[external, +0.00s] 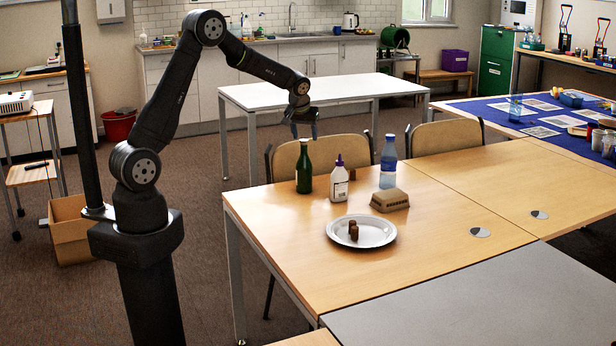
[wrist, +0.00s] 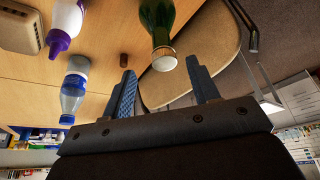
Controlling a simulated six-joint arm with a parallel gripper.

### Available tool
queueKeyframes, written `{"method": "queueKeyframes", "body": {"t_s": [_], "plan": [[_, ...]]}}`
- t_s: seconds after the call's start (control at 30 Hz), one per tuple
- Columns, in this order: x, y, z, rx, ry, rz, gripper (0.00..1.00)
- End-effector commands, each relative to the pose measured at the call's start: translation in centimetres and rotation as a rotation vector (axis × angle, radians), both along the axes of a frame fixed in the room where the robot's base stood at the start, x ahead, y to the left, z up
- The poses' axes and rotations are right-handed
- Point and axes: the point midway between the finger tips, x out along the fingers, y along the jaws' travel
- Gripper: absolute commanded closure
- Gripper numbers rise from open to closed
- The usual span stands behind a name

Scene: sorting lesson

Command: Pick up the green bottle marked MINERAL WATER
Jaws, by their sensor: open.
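The green bottle (external: 304,172) stands upright near the table's back left corner. In the wrist view its dark green body and pale cap (wrist: 164,59) show at top centre, past the fingertips and roughly between them. I cannot read any marking on it. My gripper (external: 304,135) is open and empty, close to the bottle's top in the external view; the exact gap in depth is unclear. In the wrist view the two blue fingers of my gripper (wrist: 161,67) are spread apart.
On the table (external: 280,225) are a white bottle with a purple cap (external: 339,184), a clear blue-labelled bottle (external: 388,165), a beige block (external: 390,200) and a plate (external: 375,240) with small brown pieces. A small brown piece (external: 352,174) lies behind. Chairs (external: 330,151) stand behind the table.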

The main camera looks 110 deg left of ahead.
Motion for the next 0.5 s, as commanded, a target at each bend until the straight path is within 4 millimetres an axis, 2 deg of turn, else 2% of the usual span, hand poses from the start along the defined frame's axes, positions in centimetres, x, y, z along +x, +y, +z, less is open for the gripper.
{"method": "queueKeyframes", "body": {"t_s": [0.1, 0.37, 0.5], "plan": [[0.0, 0.6, -1.5, -0.001, 0.000, 0.000, 0.45], [-0.2, 0.9, -2.9, 0.000, 0.000, 0.000, 0.45], [-0.6, 1.1, -4.8, -0.002, 0.002, 0.001, 0.45]]}}
